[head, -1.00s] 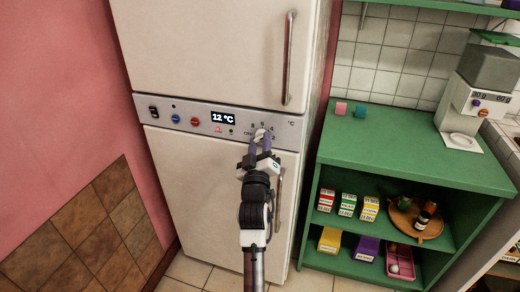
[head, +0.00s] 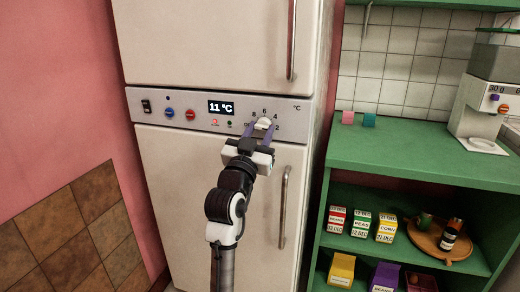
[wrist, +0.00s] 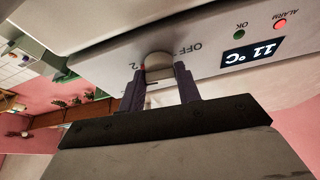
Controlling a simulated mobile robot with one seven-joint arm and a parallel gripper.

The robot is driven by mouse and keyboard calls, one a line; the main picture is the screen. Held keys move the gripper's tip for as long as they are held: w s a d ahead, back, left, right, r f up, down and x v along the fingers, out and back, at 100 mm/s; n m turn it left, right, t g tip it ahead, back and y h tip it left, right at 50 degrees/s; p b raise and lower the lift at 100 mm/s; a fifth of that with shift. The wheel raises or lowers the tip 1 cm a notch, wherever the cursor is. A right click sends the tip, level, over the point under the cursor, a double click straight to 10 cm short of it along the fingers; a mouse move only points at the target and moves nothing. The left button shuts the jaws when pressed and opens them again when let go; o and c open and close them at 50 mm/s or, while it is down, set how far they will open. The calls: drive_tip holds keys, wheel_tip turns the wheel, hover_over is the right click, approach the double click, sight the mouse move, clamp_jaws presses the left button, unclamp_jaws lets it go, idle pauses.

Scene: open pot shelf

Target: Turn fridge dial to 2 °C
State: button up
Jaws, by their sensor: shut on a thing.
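The fridge dial (head: 264,123) is a pale knob on the grey control panel, with OFF, 2, 4, 6 and 8 marked around it. It also shows in the wrist view (wrist: 159,68). My gripper (head: 260,129) is shut on the dial, its two purple fingers on either side of it; they also show in the wrist view (wrist: 160,88). A small red mark at the dial's edge is near the 2 in the wrist view. The display (head: 221,108) reads 11 °C. The red alarm light (head: 215,122) is lit.
The fridge's lower door handle (head: 283,207) is right of my arm, and the upper handle (head: 292,40) is above the panel. A green shelf (head: 430,150) with boxes, bottles and a grinder stands to the right. A pink wall is at the left.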

drive_tip(key=shift+m+h+b, duration=0.4)
drive_tip(key=shift+m+b, duration=0.2)
drive_tip(key=shift+m, duration=0.2)
drive_tip(key=o, duration=1)
drive_tip(key=b+v, duration=0.2)
drive_tip(key=v, duration=1.1)
drive_tip(key=shift+s+a, duration=0.25)
drive_tip(key=shift+s, duration=0.1)
